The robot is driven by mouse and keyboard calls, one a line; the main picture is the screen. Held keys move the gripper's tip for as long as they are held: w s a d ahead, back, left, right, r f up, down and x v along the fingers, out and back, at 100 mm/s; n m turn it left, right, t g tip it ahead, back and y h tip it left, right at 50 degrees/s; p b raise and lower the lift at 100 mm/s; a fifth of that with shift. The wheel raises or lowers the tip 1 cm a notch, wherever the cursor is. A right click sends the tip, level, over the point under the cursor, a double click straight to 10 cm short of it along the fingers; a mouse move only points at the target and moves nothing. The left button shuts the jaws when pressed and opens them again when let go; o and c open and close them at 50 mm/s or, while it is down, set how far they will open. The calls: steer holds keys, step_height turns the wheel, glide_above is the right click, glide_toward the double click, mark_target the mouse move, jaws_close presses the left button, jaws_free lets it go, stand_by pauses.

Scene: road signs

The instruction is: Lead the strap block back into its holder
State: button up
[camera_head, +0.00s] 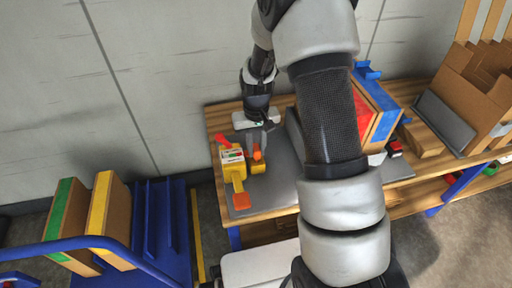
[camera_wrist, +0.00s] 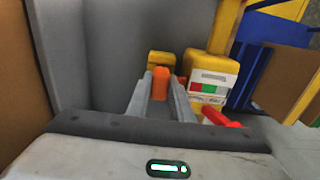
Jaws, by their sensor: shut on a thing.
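The orange strap block (camera_wrist: 160,83) is between the fingers of my gripper (camera_wrist: 161,92), which is shut on it. In the head view the orange block (camera_head: 257,153) shows at my gripper's fingertips (camera_head: 257,146). A small yellow block (camera_wrist: 161,60) sits just beyond it; whether the two touch is unclear. Beside it stands a yellow device (camera_head: 231,160) with a white, red and green label (camera_wrist: 208,85), a red lever (camera_wrist: 218,117) and a yellow arm ending in an orange piece (camera_head: 243,201). Which yellow part is the holder is unclear.
The device stands on a grey mat (camera_head: 272,186) on a wooden bench (camera_head: 222,118). A box with red and blue sides (camera_head: 378,108) stands to the right. A blue rack (camera_head: 160,215) with brown panels is at lower left. A wall is behind.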

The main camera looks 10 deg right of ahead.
steer(key=shift+f+b, duration=0.45)
steer(key=shift+f, duration=0.2)
stand_by(0.5)
steer(key=o, duration=0.9)
steer(key=shift+r, duration=0.15)
step_height(320, 180, up, 18)
steer(key=f+p, duration=0.1)
steer(key=p, duration=0.4)
steer(key=s+r+t, duration=0.3)
steer(key=s+r, duration=0.7)
steer(key=r, duration=0.4)
steer(key=s+r+t, duration=0.3)
steer(key=s+r, duration=0.1)
steer(key=s, duration=0.8)
steer(key=r+p, duration=2)
steer(key=shift+s+r, duration=0.2)
steer(key=shift+r, duration=0.2)
